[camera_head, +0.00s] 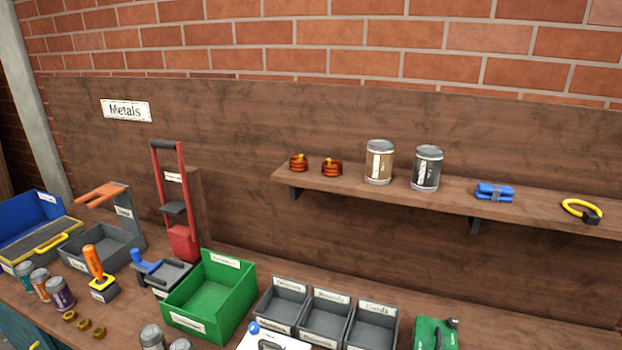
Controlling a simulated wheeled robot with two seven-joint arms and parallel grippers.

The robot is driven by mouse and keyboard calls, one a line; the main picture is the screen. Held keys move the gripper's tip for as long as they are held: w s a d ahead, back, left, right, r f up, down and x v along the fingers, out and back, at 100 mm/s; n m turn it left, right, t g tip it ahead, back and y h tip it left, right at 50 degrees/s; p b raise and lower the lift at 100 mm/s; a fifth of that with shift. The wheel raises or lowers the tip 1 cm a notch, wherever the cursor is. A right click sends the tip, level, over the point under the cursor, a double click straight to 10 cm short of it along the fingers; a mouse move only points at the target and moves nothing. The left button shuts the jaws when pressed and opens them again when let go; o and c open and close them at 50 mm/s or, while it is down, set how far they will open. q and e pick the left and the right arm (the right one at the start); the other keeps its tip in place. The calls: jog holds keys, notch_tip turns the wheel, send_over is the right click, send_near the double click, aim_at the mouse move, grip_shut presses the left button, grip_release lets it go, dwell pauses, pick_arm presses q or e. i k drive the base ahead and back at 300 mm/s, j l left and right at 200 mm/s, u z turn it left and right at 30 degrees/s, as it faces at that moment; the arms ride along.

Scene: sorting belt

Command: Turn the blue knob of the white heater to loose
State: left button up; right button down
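A white object, apparently the heater (284,343), shows at the bottom edge of the head view, in front of the grey bins. Only its top part is in the picture; the rest is cut off. A small blue knob (254,327) sits at its upper left corner. A dark part lies beside the knob on the white face. The knob's setting is too small to read. Neither of my grippers is in view.
A green bin (187,321) stands left of the heater, and several grey bins (324,322) stand behind it. A green device (424,333) is to the right. Cans (152,337) stand at the front. A wooden shelf (455,202) holds cans and small items above.

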aim_at(254, 328)
jog(key=i+j+z, duration=0.25)
jog(key=j, duration=0.25)
jog(key=j+z, duration=0.25)
jog(key=j, duration=0.2)
jog(key=i+j+z, duration=0.1)
jog(key=j+z, duration=0.15)
jog(key=j, duration=0.3)
jog(key=k, duration=1)
